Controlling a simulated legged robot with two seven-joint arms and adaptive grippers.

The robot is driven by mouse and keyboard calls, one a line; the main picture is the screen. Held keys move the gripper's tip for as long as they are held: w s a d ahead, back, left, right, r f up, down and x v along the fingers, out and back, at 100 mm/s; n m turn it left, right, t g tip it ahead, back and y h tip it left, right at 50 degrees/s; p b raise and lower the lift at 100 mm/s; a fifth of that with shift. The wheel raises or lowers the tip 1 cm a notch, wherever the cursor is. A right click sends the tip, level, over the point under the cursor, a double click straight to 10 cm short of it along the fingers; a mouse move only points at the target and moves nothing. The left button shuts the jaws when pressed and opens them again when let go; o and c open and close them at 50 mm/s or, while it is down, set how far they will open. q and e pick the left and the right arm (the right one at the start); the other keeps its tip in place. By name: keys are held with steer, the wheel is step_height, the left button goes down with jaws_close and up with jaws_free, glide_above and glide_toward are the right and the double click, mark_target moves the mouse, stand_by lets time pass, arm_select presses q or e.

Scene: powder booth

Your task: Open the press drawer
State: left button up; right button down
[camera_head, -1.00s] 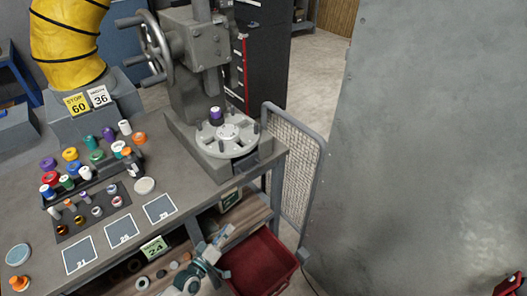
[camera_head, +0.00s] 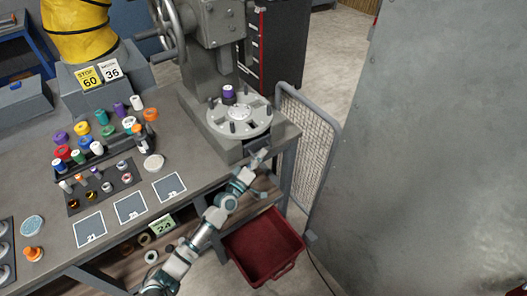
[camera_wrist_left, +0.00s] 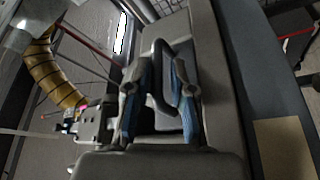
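The grey press (camera_head: 215,60) stands on the bench with a round indexing plate (camera_head: 239,117) and a purple-topped piece on it. The front of its base, where the drawer would sit, is mostly hidden by my gripper. My left gripper (camera_head: 262,158) is at this front, just above the bench's corner. In the left wrist view a grey loop handle (camera_wrist_left: 162,78) stands out from a grey surface. The two blue-padded fingers of my left gripper (camera_wrist_left: 158,85) are apart, one on either side of part of the handle. Contact cannot be told. My right gripper is not in view.
A red bin (camera_head: 264,247) stands on the floor below the bench corner. A mesh guard (camera_head: 312,150) is right of the press, and a large grey panel (camera_head: 430,150) fills the right side. Coloured spools and cards (camera_head: 131,207) cover the bench's left part.

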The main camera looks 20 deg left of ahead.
arm_select(q)
steer(key=shift+w+d, duration=0.2)
steer(key=shift+w, duration=0.45)
steer(key=shift+w+d+r, duration=0.2)
steer(key=shift+w+d, duration=0.15)
steer(key=shift+w, duration=0.2)
steer(key=shift+s, duration=0.1)
jaws_close()
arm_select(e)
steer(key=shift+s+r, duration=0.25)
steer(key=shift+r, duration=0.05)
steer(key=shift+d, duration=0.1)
